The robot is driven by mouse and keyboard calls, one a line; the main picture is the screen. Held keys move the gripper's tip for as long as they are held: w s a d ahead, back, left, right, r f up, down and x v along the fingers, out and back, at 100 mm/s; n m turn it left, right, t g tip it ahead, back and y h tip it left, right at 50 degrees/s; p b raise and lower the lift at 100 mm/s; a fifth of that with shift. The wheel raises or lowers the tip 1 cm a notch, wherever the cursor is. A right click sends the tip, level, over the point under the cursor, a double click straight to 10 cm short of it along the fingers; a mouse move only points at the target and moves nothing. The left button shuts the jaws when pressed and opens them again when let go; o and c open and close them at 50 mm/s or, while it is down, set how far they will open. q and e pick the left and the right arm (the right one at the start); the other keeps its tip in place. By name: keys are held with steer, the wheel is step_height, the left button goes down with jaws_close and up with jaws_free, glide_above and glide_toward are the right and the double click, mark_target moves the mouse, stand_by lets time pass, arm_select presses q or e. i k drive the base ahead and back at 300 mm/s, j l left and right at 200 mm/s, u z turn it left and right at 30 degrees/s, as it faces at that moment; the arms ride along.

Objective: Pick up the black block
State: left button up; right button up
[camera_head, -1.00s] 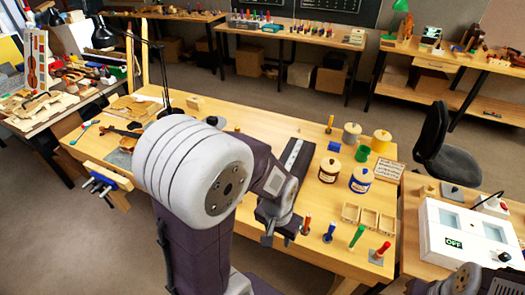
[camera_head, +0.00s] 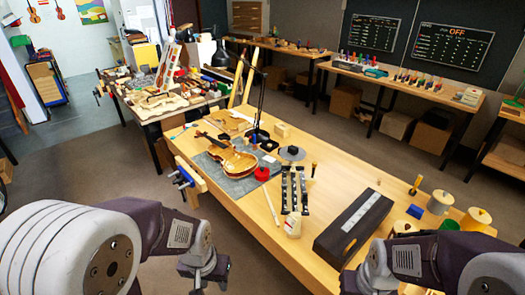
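A small black block (camera_head: 292,150) appears to sit on a grey round disc (camera_head: 291,154) near the back of the central wooden bench, right of the violin. It is small in view, so its exact shape is hard to tell. My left gripper (camera_head: 198,284) hangs in front of the bench at the lower left, far from the block. My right gripper (camera_head: 358,284) is at the lower right, near the bench's front edge, also far from the block. Neither gripper's finger opening can be made out clearly.
A violin (camera_head: 228,156) lies on a grey mat (camera_head: 240,185), with a red round item (camera_head: 262,173) beside it. A desk lamp (camera_head: 258,100) stands behind. A blue vise (camera_head: 184,178) juts out left.

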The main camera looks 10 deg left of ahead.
mark_target(293, 150)
steer(key=i+j+z, duration=0.35)
steer(key=j, duration=0.25)
steer(key=i+j+z, duration=0.3)
steer(key=j, duration=0.4)
steer(key=i+j+z, duration=0.2)
steer(key=j, duration=0.2)
steer(key=i+j+z, duration=0.15)
steer(key=j, duration=0.25)
steer(key=i+j+z, duration=0.15)
steer(key=j, duration=0.25)
steer(key=j+z, duration=0.2)
steer(key=j, duration=0.2)
